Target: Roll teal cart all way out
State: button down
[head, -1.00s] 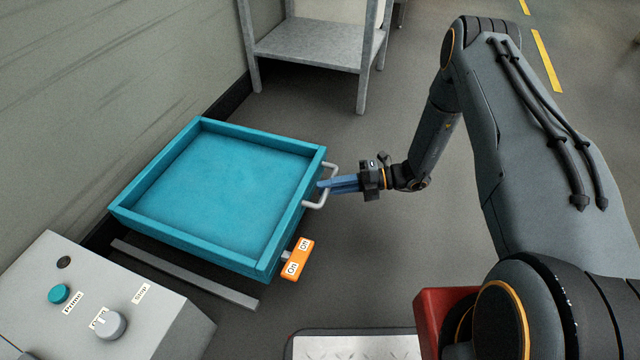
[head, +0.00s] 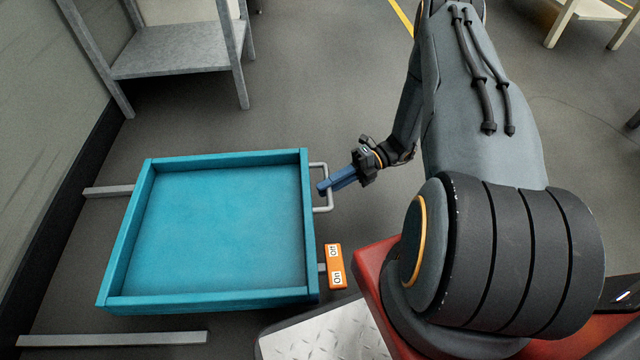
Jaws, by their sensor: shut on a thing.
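The teal cart (head: 215,228) is an empty, shallow square tray on the floor at the left-middle of the head view. A pale metal bar handle (head: 329,194) is fixed to its right side. My gripper (head: 324,187) reaches in from the right, and its blue fingers are shut on the handle. An orange pedal (head: 334,267) marked On and Off sticks out from the cart's lower right side. The cart stands well clear of the wall, with grey rails (head: 108,190) showing to its left and another rail (head: 112,339) in front.
A grey metal stand (head: 178,48) is behind the cart at the upper left. The wall's dark base strip (head: 62,205) runs along the left. A pale table (head: 590,12) stands at the far upper right. Open floor lies beyond the handle.

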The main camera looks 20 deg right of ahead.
jog(key=shift+s+d, duration=0.15)
jog(key=shift+d, duration=0.3)
jog(key=c, duration=1.8)
grip_release()
jog(key=shift+d, duration=0.15)
jog(key=shift+o, duration=0.4)
jog(key=shift+a, duration=0.2)
jog(key=p+v, duration=0.1)
jog(key=v, duration=0.6)
jog(key=shift+d+p, duration=0.3)
jog(key=shift+d, duration=0.1)
